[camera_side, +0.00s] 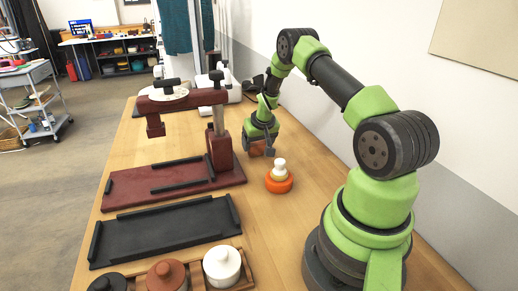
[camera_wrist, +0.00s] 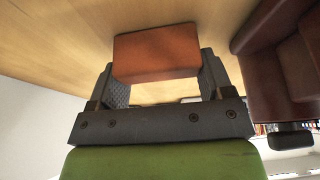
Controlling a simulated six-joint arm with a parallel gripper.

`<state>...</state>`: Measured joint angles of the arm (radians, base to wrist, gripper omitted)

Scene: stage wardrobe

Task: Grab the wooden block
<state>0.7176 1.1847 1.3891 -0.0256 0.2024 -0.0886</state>
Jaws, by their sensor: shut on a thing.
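The wooden block (camera_wrist: 157,54) is a plain reddish-brown block, seen in the wrist view between the two dark fingers of my gripper (camera_wrist: 160,74). The fingers are shut on it, one on each side, and cover its ends. In the side view my gripper (camera_side: 262,146) points down at the far part of the wooden table, right of the dark red machine. The block is small and partly hidden there. I cannot tell whether it touches the table top.
A dark red machine (camera_side: 220,155) on a red base stands close left of my gripper. An orange-and-white stacked piece (camera_side: 279,180) stands nearer the camera. A black tray (camera_side: 165,232) and lidded pots (camera_side: 222,266) lie in front. A white wall runs along the right.

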